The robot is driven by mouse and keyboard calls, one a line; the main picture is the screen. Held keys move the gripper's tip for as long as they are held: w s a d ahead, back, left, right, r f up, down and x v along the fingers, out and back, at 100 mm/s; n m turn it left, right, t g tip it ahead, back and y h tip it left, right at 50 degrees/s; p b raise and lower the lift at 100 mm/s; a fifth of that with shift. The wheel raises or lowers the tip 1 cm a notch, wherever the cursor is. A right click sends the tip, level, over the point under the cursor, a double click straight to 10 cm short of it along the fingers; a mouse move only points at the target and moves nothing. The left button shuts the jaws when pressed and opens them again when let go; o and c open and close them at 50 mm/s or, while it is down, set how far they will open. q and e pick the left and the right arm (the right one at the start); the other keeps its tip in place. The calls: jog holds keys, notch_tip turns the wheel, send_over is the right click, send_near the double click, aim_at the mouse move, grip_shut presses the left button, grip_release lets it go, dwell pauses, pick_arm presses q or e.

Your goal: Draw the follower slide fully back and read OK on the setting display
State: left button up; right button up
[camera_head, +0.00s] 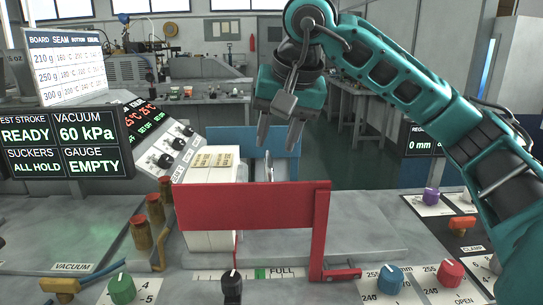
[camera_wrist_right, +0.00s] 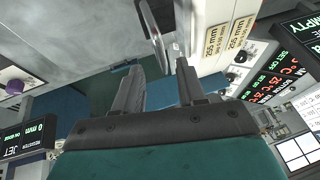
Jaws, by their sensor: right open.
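My right gripper (camera_head: 280,128) hangs open and empty above the machine, behind the red guard frame (camera_head: 252,206). In the right wrist view its two fingers (camera_wrist_right: 158,88) are apart, with a metal bar (camera_wrist_right: 156,38) just beyond them and a white block (camera_wrist_right: 215,30) marked 255 mm beside it. A black knob (camera_head: 231,284) stands at the front by a scale with a green mark labelled FULL; I cannot tell whether it belongs to the follower slide. The status display (camera_head: 65,146) reads READY, 60 kPa, ALL HOLD and GAUGE EMPTY. No OK shows. My left gripper is out of view.
Red-and-brass posts (camera_head: 154,210) stand left of the red frame. A green dial (camera_head: 122,289), a blue dial (camera_head: 390,279) and a red dial (camera_head: 450,273) line the front. A display (camera_head: 422,139) at right reads 0 mm. Open floor shows behind the machine.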

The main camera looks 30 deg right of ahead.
aim_at(270, 160)
jog(key=shift+x, duration=2.1)
jog(key=shift+c, duration=0.3)
grip_shut()
